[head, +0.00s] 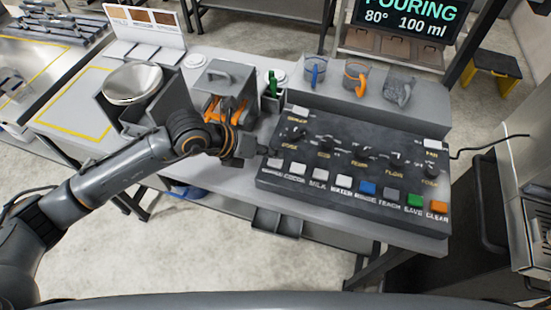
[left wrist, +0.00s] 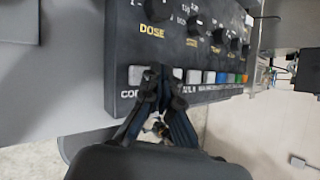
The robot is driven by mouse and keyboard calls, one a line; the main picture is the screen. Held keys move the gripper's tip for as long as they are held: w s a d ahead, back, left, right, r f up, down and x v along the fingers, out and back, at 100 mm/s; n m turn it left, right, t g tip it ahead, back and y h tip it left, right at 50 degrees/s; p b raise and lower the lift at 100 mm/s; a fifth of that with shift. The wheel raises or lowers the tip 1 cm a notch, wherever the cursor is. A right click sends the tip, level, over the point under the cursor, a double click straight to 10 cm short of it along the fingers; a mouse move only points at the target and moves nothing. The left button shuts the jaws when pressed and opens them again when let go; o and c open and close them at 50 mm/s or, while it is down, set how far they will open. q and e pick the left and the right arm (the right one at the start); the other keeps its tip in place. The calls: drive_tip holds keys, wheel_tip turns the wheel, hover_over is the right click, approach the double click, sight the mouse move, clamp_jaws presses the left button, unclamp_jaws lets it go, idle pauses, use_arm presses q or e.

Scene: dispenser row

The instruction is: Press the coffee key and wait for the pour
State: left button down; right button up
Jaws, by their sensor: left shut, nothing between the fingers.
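The dark control panel (head: 350,165) has a row of keys along its front edge. The coffee key (head: 275,163) is the pale leftmost one, and it also shows in the left wrist view (left wrist: 136,75) with its label partly covered. My left gripper (head: 268,151) is shut and empty, its tips at the left end of the key row. In the left wrist view the fingertips (left wrist: 160,72) are just beside the coffee key, over the keys; I cannot tell whether they touch. The display (head: 405,18) reads POURING, 80°, 100 ml. My right gripper is out of view.
Mugs with a blue handle (head: 315,70), an orange handle (head: 356,78) and a grey one (head: 399,86) stand on the ledge behind the panel. A metal bowl (head: 132,82) and a grey lidded box (head: 220,76) stand left. Several dials stand above the keys.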

sight(272, 162)
use_arm(q)
drive_tip(key=shift+r+p, duration=1.65)
drive_tip(key=shift+r, duration=0.9)
